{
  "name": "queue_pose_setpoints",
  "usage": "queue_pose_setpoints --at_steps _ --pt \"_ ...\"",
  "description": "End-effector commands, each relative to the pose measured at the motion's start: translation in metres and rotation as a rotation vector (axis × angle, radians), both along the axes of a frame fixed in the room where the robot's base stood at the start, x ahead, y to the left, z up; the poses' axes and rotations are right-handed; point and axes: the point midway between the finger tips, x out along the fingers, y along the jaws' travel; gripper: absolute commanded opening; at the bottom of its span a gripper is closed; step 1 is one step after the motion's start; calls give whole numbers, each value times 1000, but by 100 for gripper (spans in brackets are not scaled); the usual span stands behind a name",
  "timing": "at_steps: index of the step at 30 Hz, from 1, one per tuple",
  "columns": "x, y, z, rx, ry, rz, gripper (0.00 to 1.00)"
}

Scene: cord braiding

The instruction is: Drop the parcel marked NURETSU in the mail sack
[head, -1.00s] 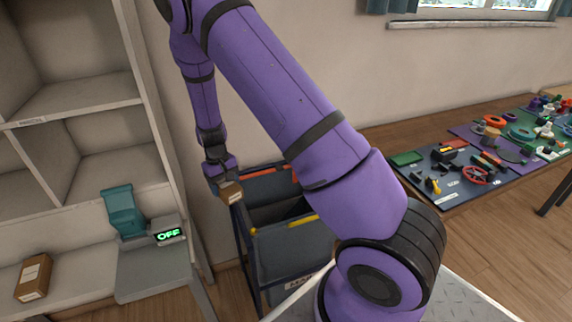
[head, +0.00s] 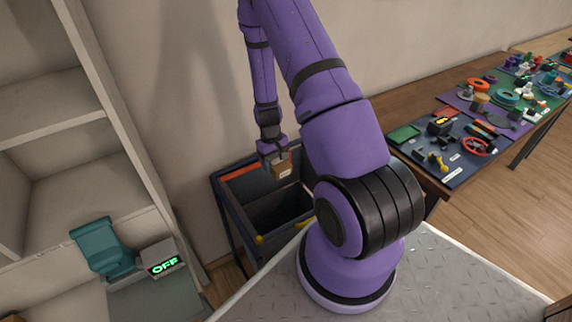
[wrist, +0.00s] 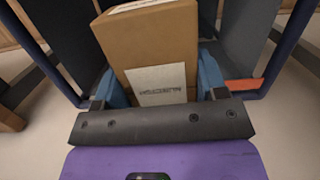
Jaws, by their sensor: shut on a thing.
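My gripper (head: 268,150) is shut on a small brown cardboard parcel (head: 282,170). In the wrist view the parcel (wrist: 160,45) sits between the two blue fingers, with a white label towards the camera. The lettering on the label is too blurred to read surely. The mail sack (head: 265,184) is a dark, open-topped bag in a dark frame, with an orange strip and yellow parts at its rim. In the head view the parcel shows against the sack's opening, near its back; its exact height above the rim cannot be told. My arm hides the sack's right side.
Shelving (head: 50,95) stands at the left, with a teal object (head: 102,248) and a grey box reading OFF (head: 161,262) at its lower front. A wooden table (head: 430,185) with tools on mats stands at the right. A pale wall is behind the sack.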

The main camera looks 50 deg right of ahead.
Motion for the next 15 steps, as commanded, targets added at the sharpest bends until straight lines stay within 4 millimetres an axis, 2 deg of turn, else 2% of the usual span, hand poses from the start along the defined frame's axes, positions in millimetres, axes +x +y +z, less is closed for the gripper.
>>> queue_pose_setpoints --at_steps 3,6,11,15 --pt "-19 -14 -7 7 -3 -25 42" --pt "-27 -20 -9 8 -6 -32 42" --pt "-31 -23 -15 10 -7 -36 42" --pt "-31 -23 -27 9 -6 -36 42"
